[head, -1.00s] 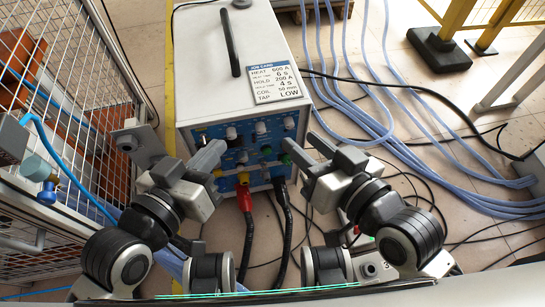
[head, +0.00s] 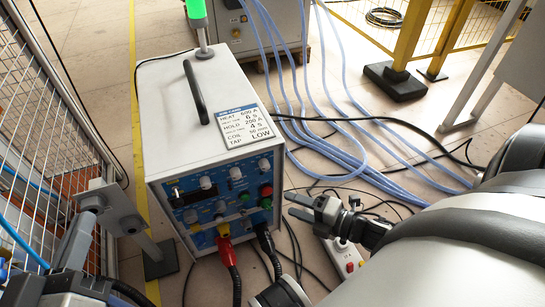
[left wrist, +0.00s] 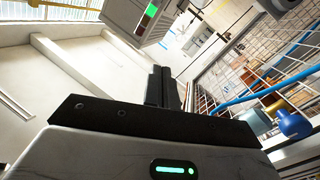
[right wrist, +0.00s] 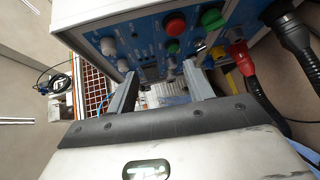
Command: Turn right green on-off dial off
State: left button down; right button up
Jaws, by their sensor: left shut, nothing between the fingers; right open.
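The heater (head: 195,110) is a white box with a blue front panel. The right green dial (head: 266,203) sits low on the panel's right edge, below a red knob (head: 266,191). The green dial also shows at the top of the right wrist view (right wrist: 212,18); its setting cannot be read. My right gripper (head: 289,204) is open and empty, just right of the dial and apart from it. Its two fingers (right wrist: 160,85) point toward the panel in the right wrist view. My left gripper (head: 80,238) is at the lower left, away from the panel, shut and empty (left wrist: 160,75).
Red and black plugs with cables (head: 226,248) hang below the panel. A mesh fence (head: 45,150) is at left, blue hoses (head: 345,150) run at right, and a power strip (head: 345,258) lies on the floor.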

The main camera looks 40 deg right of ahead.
jog(key=s+d+f+n+g, duration=0.2)
jog(key=s+d+f+n, duration=0.2)
jog(key=d+f, duration=0.2)
jog(key=b, duration=0.3)
send_near(269, 207)
jog(key=f, duration=0.1)
jog(key=b+x, duration=0.3)
jog(key=x, duration=0.5)
jog(key=shift+w+d+r, duration=0.15)
jog(key=shift+w+r, duration=0.05)
pick_arm(q)
notch_tip(269, 207, up, 9)
jog(key=m+t+h, duration=0.3)
jog(key=m+h, duration=0.4)
jog(key=m, duration=0.2)
jog(key=shift+s+m+t, duration=0.3)
jog(key=shift+s+m, duration=0.1)
jog(key=shift+s, duration=0.05)
pick_arm(e)
jog(key=shift+w+a+f, duration=0.1)
jog(key=shift+w+a, duration=0.2)
jog(key=shift+w, duration=0.15)
pick_arm(q)
jog(key=shift+d+f, duration=0.1)
